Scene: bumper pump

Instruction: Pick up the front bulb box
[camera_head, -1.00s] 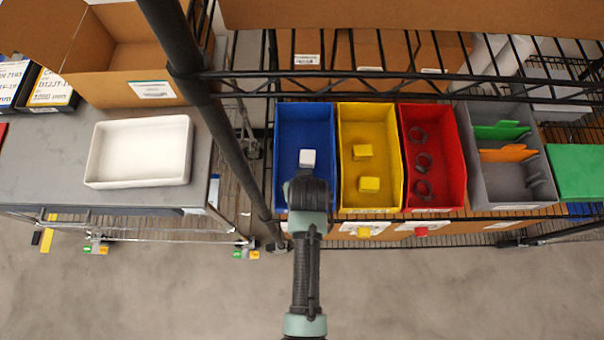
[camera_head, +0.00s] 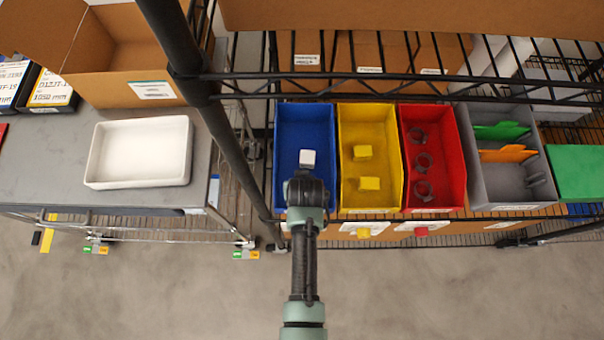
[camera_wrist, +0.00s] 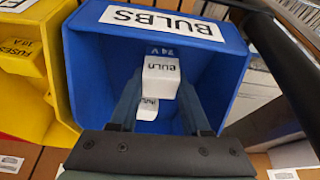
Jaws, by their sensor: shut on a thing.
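The blue bulb bin (camera_head: 290,125) stands at the left end of the bin row in the head view. In the wrist view the bin (camera_wrist: 225,62) carries a BULBS label. My gripper (camera_wrist: 158,82) reaches into it, its fingers shut on the front bulb box (camera_wrist: 161,72), a small white box with dark lettering. A second white bulb box (camera_wrist: 147,108) shows between the fingers, farther toward the back of the bin. In the head view this rear box (camera_head: 307,157) shows just beyond my gripper (camera_head: 306,182), which hides the front box there.
A yellow bin (camera_head: 362,125) with yellow boxes adjoins on the right, then a red bin (camera_head: 420,195) with dark rings and a grey bin (camera_head: 497,190). Black shelf bars (camera_head: 400,77) and a post (camera_head: 225,130) stand close. A white tray (camera_head: 140,184) sits on the left table.

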